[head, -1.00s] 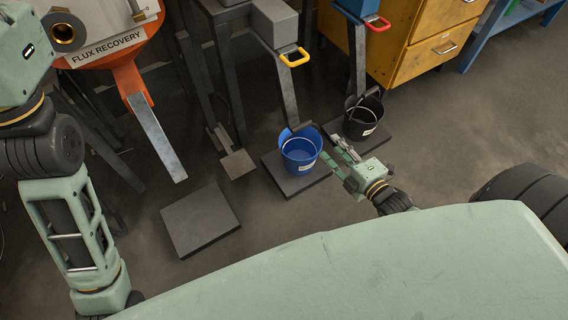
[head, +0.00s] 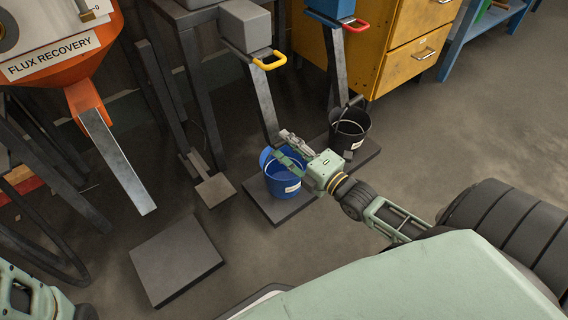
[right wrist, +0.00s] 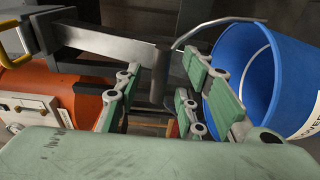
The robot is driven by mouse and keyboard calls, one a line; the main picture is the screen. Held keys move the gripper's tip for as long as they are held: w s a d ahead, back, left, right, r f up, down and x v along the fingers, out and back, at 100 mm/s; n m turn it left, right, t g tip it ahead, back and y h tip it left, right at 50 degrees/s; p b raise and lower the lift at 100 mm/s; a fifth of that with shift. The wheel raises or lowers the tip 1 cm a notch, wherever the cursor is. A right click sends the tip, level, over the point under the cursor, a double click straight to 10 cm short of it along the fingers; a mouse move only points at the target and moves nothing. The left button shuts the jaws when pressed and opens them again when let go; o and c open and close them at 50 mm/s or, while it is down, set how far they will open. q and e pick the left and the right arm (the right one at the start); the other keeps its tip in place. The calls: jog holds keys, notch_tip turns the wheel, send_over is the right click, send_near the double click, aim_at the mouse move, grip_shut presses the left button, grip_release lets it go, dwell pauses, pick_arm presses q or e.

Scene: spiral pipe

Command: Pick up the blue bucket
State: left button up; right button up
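The blue bucket (head: 283,183) stands upright on a dark square slab (head: 270,207) below a chute with a yellow handle. My right gripper (head: 285,147) reaches over its upper right side from the right, hiding part of the rim. In the right wrist view the bucket (right wrist: 285,75) is at the right, with its light wire handle near the fingers. The right gripper (right wrist: 165,95) is open there, fingers apart with no bucket wall seen between them. The right-hand finger overlaps the bucket in view; I cannot tell if it touches. My left gripper is out of view.
A black bucket (head: 345,138) stands just right, on another dark slab. An empty slab (head: 177,259) lies at the lower left. The metal chute (head: 265,105) comes down close behind the blue bucket. A yellow drawer cabinet (head: 395,65) stands behind. Open floor lies at the right.

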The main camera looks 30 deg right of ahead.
jog(key=shift+w+a, duration=0.15)
jog(key=shift+w, duration=0.8)
grip_shut()
jog(key=shift+r, duration=0.1)
